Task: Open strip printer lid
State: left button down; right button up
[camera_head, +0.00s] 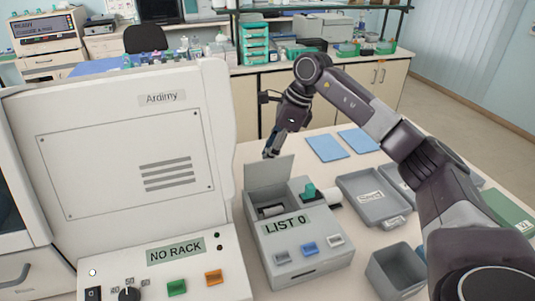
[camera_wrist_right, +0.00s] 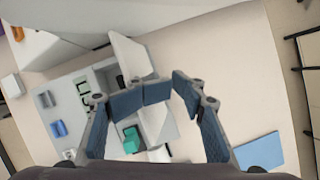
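The strip printer (camera_head: 300,245) is the grey box with a "LIST 0" label on the table. Its lid (camera_head: 270,174) stands upright at the back left, and the compartment beneath is exposed. My right gripper (camera_head: 271,152) is just behind and above the lid's top edge, pointing down. The raised lid (camera_wrist_right: 133,58) shows beyond the fingers there. Whether they touch it I cannot tell. My left gripper is not in view.
A large white Ardimy machine (camera_head: 115,120) with a "NO RACK" label stands left of the printer. A green knob (camera_head: 309,192) sits on the printer's right. Grey trays (camera_head: 365,209), a grey bin (camera_head: 398,270) and blue mats (camera_head: 327,148) lie to the right and behind.

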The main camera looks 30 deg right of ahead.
jog(key=w+d+r+p, duration=0.3)
jog(key=w+d+p, duration=0.2)
jog(key=w+p, duration=0.1)
jog(key=shift+w, duration=0.5)
dwell(0.4)
dwell(0.3)
jog(key=v, duration=1.2)
